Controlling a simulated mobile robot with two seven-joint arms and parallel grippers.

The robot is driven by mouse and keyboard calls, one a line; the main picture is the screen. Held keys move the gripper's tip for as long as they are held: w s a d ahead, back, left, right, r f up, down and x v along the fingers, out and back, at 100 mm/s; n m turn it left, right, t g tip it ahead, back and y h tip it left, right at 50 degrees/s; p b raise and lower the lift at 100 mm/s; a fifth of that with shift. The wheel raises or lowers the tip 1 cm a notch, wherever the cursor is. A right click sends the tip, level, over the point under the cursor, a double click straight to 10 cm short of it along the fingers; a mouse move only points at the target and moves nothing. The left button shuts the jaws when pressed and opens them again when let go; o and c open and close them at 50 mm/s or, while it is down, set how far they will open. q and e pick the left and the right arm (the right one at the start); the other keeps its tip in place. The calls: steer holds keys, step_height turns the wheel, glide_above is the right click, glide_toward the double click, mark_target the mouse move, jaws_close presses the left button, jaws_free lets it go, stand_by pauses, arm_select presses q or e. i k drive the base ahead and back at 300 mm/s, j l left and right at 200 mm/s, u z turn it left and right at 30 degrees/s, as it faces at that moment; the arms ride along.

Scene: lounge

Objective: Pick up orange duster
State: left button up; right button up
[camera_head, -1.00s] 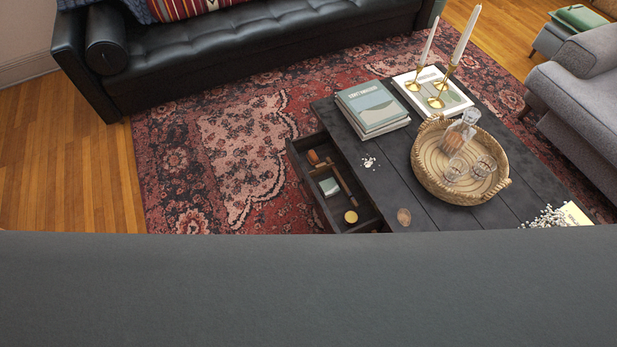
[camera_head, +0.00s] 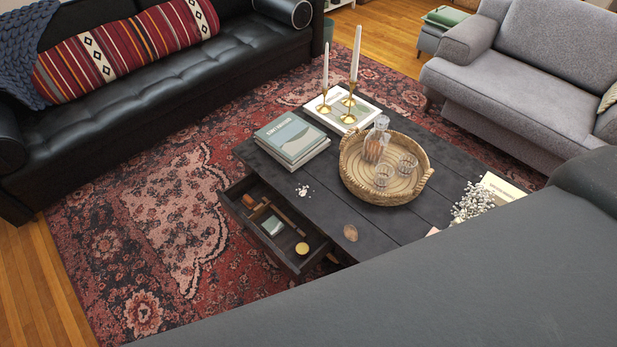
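An orange-brown item (camera_head: 259,208) with a rounded end lies in the open drawer (camera_head: 231,205) of the dark coffee table. It may be the orange duster, but it is too small to be sure. A brown stick-like item (camera_head: 285,214), a small pale green item (camera_head: 272,226) and a round yellow item (camera_head: 302,248) lie in the same drawer. Neither of my grippers is in view.
A grey sofa back (camera_head: 420,280) fills the foreground, between me and the table. The coffee table (camera_head: 384,231) bears books (camera_head: 291,138), brass candlesticks and a wicker tray (camera_head: 420,186) with glassware. Open rug (camera_head: 178,210) lies left of the drawer, before the black sofa (camera_head: 150,100).

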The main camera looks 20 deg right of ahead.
mark_target(249, 202)
steer(key=i+j, duration=0.2)
steer(key=i, duration=0.35)
steer(key=i+j+u, duration=0.15)
steer(key=i, duration=0.4)
